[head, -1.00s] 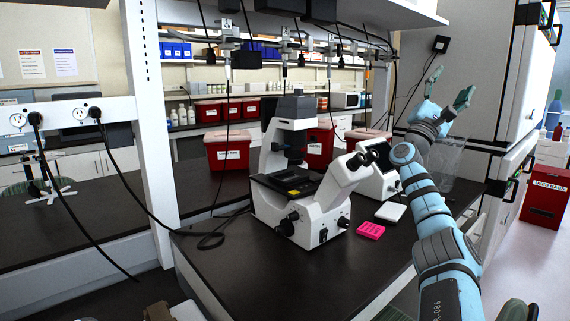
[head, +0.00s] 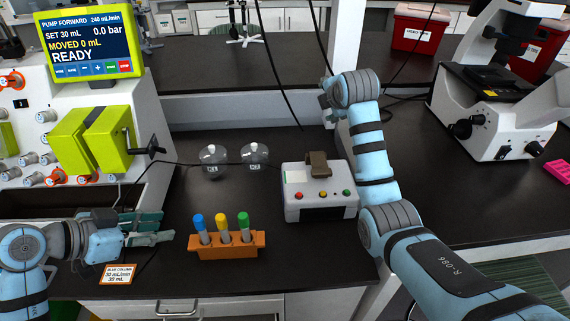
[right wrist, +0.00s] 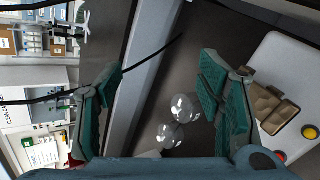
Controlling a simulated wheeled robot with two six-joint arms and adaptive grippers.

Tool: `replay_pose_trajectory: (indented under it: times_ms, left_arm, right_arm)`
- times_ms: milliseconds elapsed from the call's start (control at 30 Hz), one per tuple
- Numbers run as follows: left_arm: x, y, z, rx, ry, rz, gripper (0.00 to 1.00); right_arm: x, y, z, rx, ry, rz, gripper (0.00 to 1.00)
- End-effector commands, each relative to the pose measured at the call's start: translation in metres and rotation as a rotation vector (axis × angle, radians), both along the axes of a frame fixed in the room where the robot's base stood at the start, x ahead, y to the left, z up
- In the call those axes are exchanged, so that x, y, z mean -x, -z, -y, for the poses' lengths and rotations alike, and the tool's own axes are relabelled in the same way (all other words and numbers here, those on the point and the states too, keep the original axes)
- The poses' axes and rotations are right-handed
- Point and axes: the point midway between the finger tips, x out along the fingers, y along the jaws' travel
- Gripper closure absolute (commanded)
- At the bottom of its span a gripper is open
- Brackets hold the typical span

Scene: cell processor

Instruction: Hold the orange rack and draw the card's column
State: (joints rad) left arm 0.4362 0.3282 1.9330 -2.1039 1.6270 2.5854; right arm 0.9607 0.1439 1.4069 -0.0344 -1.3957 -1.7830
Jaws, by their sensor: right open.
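The orange rack (head: 228,246) stands on the dark bench and holds three upright columns with blue (head: 198,221), yellow (head: 221,219) and green (head: 243,219) caps. The card (head: 118,274) lies in front of the left gripper and reads BLUE COLUMN, 30 mL/min, 30 mL. My left gripper (head: 152,229) is just left of the rack, its fingers apart and empty, pointing at it. My right gripper (head: 328,100) is beyond the grey-white box, largely hidden by its own arm. In the right wrist view it (right wrist: 163,105) is wide open with nothing held.
The pump screen (head: 87,47) reads PUMP FORWARD 240 mL/min, SET 30 mL, MOVED 0 mL, READY. A green pump head with crank (head: 92,138) is below. Two glass flasks (head: 213,160) (head: 255,155) and a grey-white box with buttons (head: 319,190) stand behind the rack. A microscope (head: 500,100) is right.

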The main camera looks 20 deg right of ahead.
Motion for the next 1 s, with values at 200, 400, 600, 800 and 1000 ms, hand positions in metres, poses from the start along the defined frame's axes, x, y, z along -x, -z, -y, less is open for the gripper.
replay_pose_trajectory:
  times_ms: [200,400,600,800,1000]
  left_arm:
    - [0.000,0.000,0.000,0.000,0.000,0.000,0.67]
    - [0.000,0.000,0.000,0.000,0.000,0.000,0.67]
    - [0.000,0.000,0.000,0.000,0.000,0.000,0.67]
    - [0.000,0.000,0.000,0.000,0.000,0.000,0.67]
    - [0.000,0.000,0.000,0.000,0.000,0.000,0.67]
  right_arm:
    - [0.042,0.087,-0.167,-0.183,-0.532,-0.223,0.39]
    - [0.130,0.201,-0.213,-0.802,-0.629,-0.555,0.39]
    - [0.179,0.246,-0.184,-1.352,-0.351,-0.760,0.39]
    - [0.179,0.256,-0.200,-1.436,-0.306,-0.782,0.39]
    - [0.171,0.271,-0.234,-1.433,-0.307,-0.779,0.39]
